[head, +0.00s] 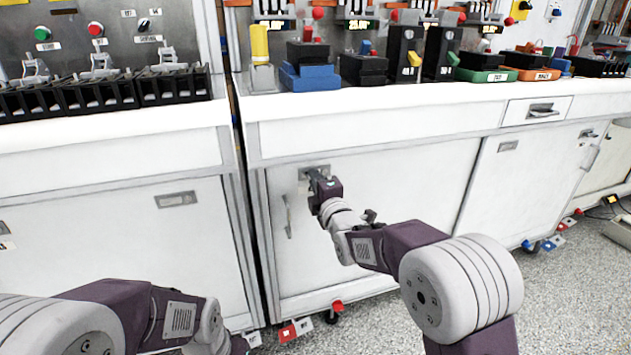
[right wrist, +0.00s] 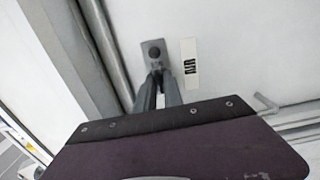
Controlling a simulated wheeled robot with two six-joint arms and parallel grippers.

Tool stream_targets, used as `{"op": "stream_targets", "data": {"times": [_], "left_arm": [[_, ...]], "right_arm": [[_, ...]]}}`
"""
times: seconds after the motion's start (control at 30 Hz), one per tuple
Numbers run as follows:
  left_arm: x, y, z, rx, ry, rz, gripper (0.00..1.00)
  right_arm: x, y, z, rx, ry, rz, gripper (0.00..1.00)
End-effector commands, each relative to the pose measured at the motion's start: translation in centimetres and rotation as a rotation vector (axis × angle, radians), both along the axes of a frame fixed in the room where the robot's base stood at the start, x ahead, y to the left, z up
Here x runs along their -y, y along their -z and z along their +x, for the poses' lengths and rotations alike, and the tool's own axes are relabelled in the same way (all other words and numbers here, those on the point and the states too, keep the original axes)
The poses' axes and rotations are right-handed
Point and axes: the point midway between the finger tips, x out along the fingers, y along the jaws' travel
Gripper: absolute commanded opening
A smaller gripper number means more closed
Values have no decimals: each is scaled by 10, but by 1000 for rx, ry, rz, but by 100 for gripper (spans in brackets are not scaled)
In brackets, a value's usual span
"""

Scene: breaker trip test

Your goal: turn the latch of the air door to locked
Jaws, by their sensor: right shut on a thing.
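The air door (head: 385,205) is a white cabinet door below the counter, and it is closed. Its latch sits on a small grey plate (head: 322,167) near the door's top left corner. In the right wrist view the latch plate (right wrist: 154,44) has a dark round part, with a white label (right wrist: 190,64) with dark lettering beside it. My right gripper (head: 313,174) is at the plate, its fingers (right wrist: 157,92) shut on the latch. The fingers hide most of the latch, so its turn angle is unclear. My left arm is low at the left; its fingertips are out of view.
A vertical bar handle (head: 288,216) stands out from the door below the latch. The counter (head: 400,105) above carries breakers and coloured blocks. Another white cabinet (head: 110,230) stands to the left. Red tags (head: 290,332) lie on the floor near a caster.

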Motion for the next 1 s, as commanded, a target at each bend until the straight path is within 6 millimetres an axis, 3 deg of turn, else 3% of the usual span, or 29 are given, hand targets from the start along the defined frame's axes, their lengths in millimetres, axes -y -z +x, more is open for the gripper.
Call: {"op": "stream_targets", "data": {"times": [0.13, 0.17, 0.23, 0.63, 1.0], "left_arm": [[0, 0, 0, 0, 0, 0, 36], [0, 0, 0, 0, 0, 0, 36], [0, 0, 0, 0, 0, 0, 36], [0, -4, 0, 0, 0, 0, 36], [0, -22, 0, 0, 0, 0, 36]], "right_arm": [[0, 2, 0, -4, -1, -3, 0], [0, 2, 0, -4, -1, -3, 14], [0, 2, 0, -3, -1, -3, 34], [2, -1, -7, -3, 0, -1, 34], [23, 0, -72, -3, -1, -2, 34]]}}
